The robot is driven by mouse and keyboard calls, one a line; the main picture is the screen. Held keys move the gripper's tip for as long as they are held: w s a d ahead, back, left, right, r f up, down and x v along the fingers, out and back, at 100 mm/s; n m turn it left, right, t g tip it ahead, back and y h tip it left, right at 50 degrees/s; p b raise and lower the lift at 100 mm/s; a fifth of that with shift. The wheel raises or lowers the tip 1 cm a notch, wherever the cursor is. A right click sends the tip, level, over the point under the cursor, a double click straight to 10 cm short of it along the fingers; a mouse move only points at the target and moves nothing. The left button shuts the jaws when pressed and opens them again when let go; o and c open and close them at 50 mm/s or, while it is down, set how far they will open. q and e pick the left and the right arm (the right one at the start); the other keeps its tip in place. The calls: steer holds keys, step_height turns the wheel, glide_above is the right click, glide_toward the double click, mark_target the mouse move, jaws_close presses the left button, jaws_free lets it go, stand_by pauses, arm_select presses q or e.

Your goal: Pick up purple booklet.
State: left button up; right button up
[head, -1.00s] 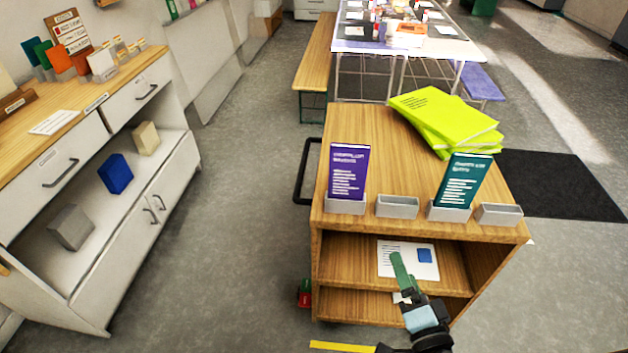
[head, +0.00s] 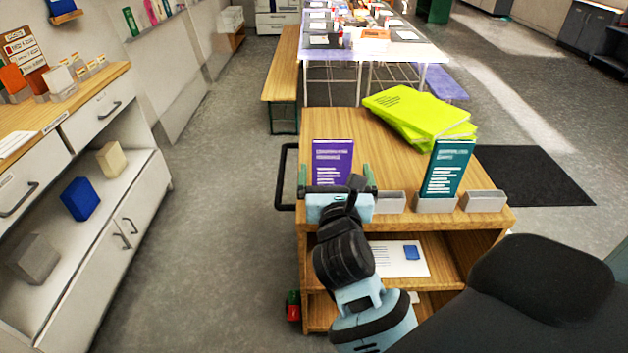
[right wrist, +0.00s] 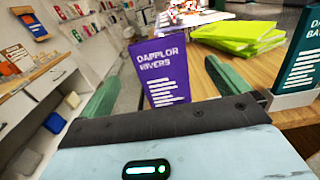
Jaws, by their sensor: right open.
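The purple booklet (head: 332,163) stands upright at the front left of the wooden cart's top (head: 390,150). Its lower part and its holder are hidden behind my right gripper (head: 336,178) in the head view. In the right wrist view the purple booklet (right wrist: 162,72) shows between the two green fingers of my right gripper (right wrist: 165,82), with one finger on each side. The gripper is open, and the fingers look apart from the booklet. My left gripper is not in view.
A teal booklet (head: 447,168) stands in a grey holder (head: 436,205) to the right. Empty grey holders (head: 390,202) (head: 484,201) stand beside it. Yellow-green booklets (head: 420,112) lie stacked behind. A white sheet (head: 400,260) lies on the cart's shelf. A cabinet (head: 90,200) stands left.

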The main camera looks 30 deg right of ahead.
mark_target(333, 152)
steer(key=shift+x, duration=0.95)
steer(key=shift+w+d, duration=0.3)
steer(key=shift+w, duration=0.15)
steer(key=shift+w+d+r, duration=0.15)
steer(key=shift+w+r, duration=0.05)
steer(key=shift+w, duration=0.1)
steer(key=p+x, duration=0.1)
steer(key=x, duration=0.3)
steer(key=shift+w, duration=0.15)
